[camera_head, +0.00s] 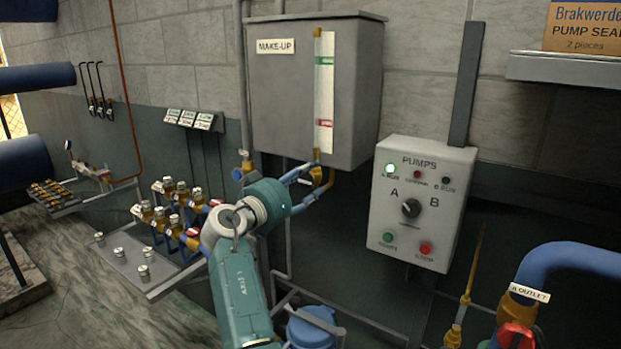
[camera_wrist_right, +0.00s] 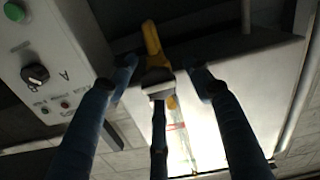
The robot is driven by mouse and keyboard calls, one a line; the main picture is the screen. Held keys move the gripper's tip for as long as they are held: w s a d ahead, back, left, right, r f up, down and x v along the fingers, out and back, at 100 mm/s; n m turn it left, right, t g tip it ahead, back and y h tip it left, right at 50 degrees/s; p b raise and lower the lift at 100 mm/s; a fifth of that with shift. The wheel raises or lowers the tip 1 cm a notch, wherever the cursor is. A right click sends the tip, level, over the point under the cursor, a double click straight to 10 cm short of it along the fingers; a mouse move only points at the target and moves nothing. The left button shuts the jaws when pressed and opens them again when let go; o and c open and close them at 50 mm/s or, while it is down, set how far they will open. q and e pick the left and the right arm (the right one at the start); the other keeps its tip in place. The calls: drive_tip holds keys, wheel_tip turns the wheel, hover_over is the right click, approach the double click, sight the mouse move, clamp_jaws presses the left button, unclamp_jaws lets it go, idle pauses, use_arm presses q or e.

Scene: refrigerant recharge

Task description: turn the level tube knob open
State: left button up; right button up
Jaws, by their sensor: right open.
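The level tube (camera_head: 324,95) is a pale upright strip with green and red marks on the front of the grey MAKE-UP tank (camera_head: 285,85). I cannot tell whether any finger touches the knob. My left gripper is not in view.
The PUMPS panel (camera_head: 420,205) with its A/B selector is on the wall to the right. A blue pipe (camera_head: 570,262) with a red handle is at the lower right.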

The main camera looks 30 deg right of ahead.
drive_tip(key=shift+a+r, duration=0.1)
drive_tip(key=shift+a, duration=0.15)
drive_tip(key=shift+c, duration=0.5)
drive_tip(key=shift+s, duration=0.1)
drive_tip(key=c, duration=0.9)
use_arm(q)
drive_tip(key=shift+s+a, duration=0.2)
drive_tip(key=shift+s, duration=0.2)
use_arm(e)
drive_tip(key=shift+d+r, duration=0.1)
drive_tip(key=shift+r, duration=0.05)
drive_tip(key=shift+c, duration=0.8)
